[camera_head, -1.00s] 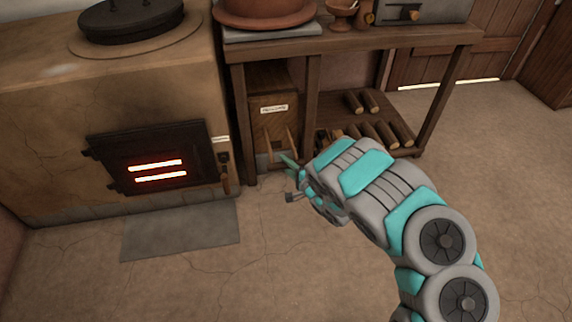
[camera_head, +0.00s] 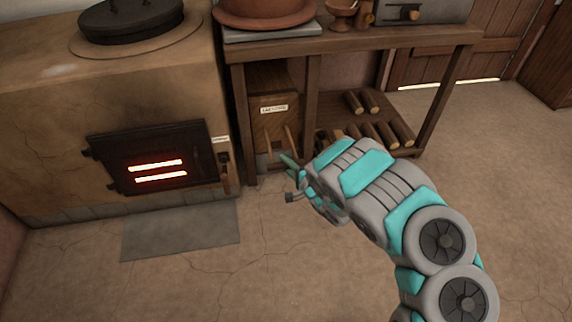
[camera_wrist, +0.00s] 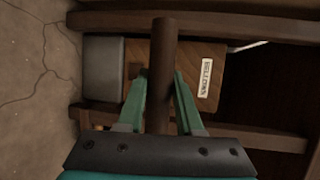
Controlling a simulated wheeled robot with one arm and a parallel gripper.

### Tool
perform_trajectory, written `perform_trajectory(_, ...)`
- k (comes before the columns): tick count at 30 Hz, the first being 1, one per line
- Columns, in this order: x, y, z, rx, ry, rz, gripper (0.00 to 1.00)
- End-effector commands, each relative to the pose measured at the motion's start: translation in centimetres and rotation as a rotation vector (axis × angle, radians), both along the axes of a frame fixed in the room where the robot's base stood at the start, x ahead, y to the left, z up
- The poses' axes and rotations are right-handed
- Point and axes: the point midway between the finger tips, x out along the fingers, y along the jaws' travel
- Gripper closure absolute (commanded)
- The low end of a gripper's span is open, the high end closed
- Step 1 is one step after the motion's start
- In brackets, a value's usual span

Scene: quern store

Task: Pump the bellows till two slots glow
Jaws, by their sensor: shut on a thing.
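The bellows (camera_head: 268,100) is a wooden box with a white label under the bench, right of the stove. In the wrist view its labelled wooden face (camera_wrist: 208,65) lies behind a brown handle (camera_wrist: 163,50). My gripper (camera_head: 288,170) is at the front of the bellows. In the wrist view its green fingers (camera_wrist: 160,92) are shut on the handle, one on each side. The dark stove door (camera_head: 150,142) has two slots (camera_head: 158,171), both glowing orange-red. The lower end of the handle is hidden by my gripper.
A wooden bench (camera_head: 350,45) stands over the bellows, and its leg is close to my gripper. Several logs (camera_head: 375,132) lie on its lower shelf. A grey slab (camera_head: 180,232) lies before the stove. The floor in front is clear.

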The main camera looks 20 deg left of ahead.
Motion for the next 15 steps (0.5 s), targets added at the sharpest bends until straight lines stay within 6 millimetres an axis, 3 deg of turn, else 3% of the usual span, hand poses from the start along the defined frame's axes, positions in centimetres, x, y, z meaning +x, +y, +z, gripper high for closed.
perform_trajectory(5, 0.8, 0.9, 0.1, 0.004, 0.007, 0.002, 1.0)
perform_trajectory(15, 4.4, 3.3, 0.0, 0.005, 0.006, 0.005, 1.0)
